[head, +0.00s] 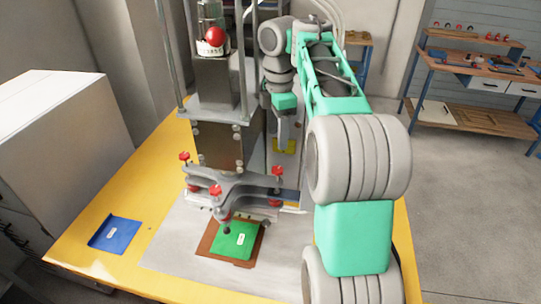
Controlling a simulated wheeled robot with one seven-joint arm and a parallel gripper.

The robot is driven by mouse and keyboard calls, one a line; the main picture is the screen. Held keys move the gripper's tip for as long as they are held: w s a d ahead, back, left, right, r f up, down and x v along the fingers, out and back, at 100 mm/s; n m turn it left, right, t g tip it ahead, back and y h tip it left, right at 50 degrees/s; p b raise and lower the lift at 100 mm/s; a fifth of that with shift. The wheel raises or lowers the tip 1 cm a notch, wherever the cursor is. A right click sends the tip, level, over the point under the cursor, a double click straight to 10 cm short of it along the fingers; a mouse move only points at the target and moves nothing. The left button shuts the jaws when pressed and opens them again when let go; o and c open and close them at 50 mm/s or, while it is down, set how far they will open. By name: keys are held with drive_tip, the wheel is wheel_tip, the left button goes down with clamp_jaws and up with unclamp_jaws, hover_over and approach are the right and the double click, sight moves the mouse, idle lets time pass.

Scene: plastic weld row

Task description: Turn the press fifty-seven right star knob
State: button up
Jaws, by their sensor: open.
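The press (218,145) stands on the yellow bench, with a grey clamp frame low at its front. Small red knobs sit on this frame: a right one (277,171), a left one (184,157) and a front middle one (215,190). Another bit of red shows below the right end of the frame. My gripper (284,145) points down behind and above the right knob, apart from it in the picture. Its fingers are small and partly hard to make out; it is open, and I see nothing held.
A green piece (235,240) lies on a brown board (208,239) before the press. A blue piece (115,234) lies at the bench's left. A workbench (470,80) stands back right.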

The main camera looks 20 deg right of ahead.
sight(277, 169)
wheel_tip(277, 169, down, 12)
drive_tip(key=b, duration=1.1)
drive_tip(key=shift+w+b, duration=0.15)
drive_tip(key=shift+b, duration=0.15)
drive_tip(key=shift+c, duration=0.2)
clamp_jaws()
